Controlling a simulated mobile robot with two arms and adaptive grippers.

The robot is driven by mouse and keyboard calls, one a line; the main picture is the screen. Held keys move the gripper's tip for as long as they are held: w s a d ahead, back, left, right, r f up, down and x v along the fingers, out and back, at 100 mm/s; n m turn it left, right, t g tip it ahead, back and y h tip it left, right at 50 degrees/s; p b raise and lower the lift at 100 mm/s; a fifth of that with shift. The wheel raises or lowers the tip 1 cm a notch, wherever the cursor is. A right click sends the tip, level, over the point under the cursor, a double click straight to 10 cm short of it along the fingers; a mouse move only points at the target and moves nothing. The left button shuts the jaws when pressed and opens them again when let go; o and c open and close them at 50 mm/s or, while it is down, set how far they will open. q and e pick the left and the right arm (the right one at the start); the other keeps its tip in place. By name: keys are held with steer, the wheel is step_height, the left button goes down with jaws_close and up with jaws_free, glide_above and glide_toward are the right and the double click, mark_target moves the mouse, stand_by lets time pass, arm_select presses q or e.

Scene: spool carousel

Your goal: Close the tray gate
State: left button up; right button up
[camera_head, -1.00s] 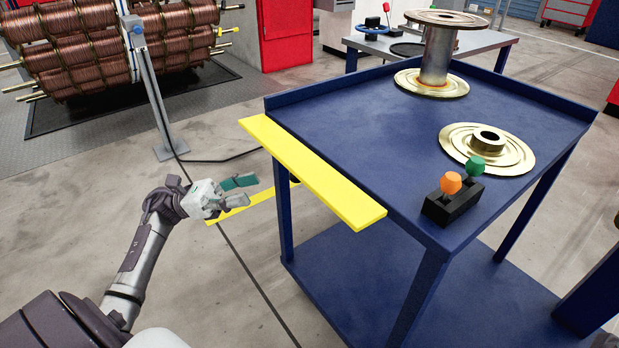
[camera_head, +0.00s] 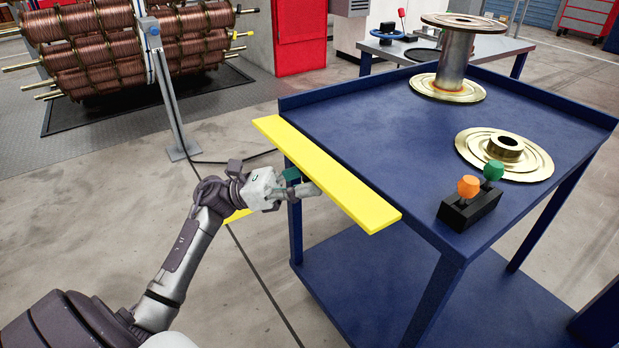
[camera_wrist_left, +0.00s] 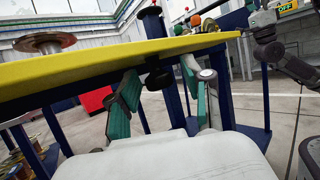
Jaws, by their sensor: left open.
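The tray gate, a flat yellow board (camera_head: 335,180), sticks out along the left edge of the blue cart top. In the left wrist view the gate (camera_wrist_left: 75,75) crosses the upper part at a slant, seen nearly edge-on. My left gripper (camera_head: 304,183) is beside the gate's outer edge, at or just below its height. In the left wrist view its green-padded fingers (camera_wrist_left: 160,76) are apart, below the gate. A dark round knob (camera_wrist_left: 157,79) under the gate shows between them; contact cannot be told.
The blue cart (camera_head: 400,133) holds an upright metal spool (camera_head: 453,68), a flat metal flange (camera_head: 505,155) and a black lever box (camera_head: 470,209) with orange and green knobs. A grey post (camera_head: 170,95) and copper coils (camera_head: 95,55) stand at the left. Open floor lies left of the cart.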

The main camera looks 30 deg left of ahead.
arm_select(q)
jaws_close()
steer(key=shift+r, duration=0.1)
